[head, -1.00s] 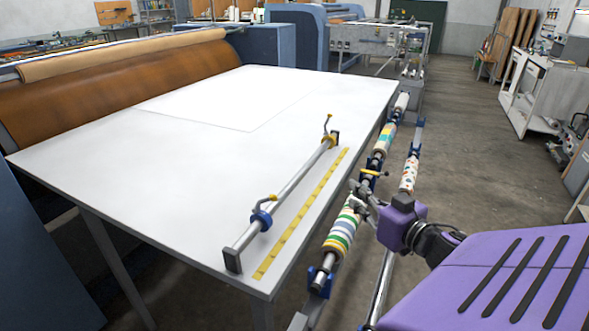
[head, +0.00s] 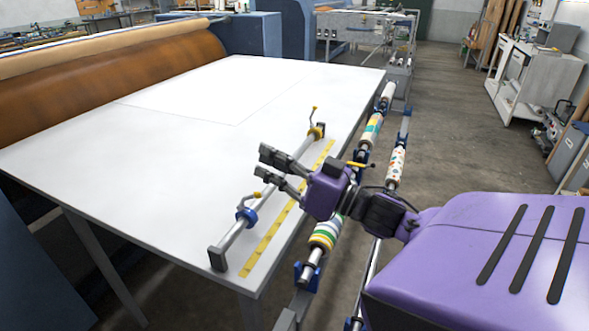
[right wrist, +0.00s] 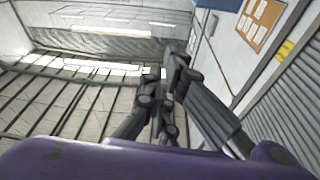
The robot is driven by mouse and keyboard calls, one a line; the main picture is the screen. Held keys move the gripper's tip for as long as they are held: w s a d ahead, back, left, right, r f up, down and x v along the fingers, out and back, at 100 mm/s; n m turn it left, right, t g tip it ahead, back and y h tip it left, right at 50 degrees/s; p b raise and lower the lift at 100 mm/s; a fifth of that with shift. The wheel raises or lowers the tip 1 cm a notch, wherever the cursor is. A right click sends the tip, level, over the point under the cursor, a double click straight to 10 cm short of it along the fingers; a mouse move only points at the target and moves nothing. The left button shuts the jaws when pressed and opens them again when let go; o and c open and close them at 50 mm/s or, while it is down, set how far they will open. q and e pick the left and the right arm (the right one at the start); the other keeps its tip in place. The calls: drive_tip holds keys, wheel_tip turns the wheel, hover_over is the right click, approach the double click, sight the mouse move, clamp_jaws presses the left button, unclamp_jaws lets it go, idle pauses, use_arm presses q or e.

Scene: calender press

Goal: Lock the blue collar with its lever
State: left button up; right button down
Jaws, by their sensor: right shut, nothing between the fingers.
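The blue collar (head: 246,217) sits around a grey bar on the white table, towards the bar's near end. Its short yellow lever (head: 257,196) sticks up and leans over on the collar's far side. My right gripper (head: 265,164) is shut and empty, above the bar between the blue collar and the yellow collar (head: 317,132). It is apart from the lever. Its dark fingers show in the right wrist view (right wrist: 170,72), where no collar shows. My left gripper is not in view.
The bar ends in dark blocks (head: 217,260). A yellow strip (head: 285,212) lies beside the bar on the table (head: 110,165). Patterned rolls (head: 325,234) on rods stand along the table's right edge, under my right arm. The table left of the bar is clear.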

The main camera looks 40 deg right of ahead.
drive_tip(key=f, duration=0.4)
drive_tip(key=shift+s+a, duration=0.15)
drive_tip(key=shift+a, duration=0.05)
drive_tip(key=shift+s, duration=0.1)
drive_tip(key=shift+s+d+f+t+b, duration=0.15)
drive_tip(key=shift+s+f+t+b, duration=0.15)
drive_tip(key=shift+t+b, duration=0.1)
drive_tip(key=shift+f, duration=0.1)
drive_tip(key=shift+s+d+f, duration=0.1)
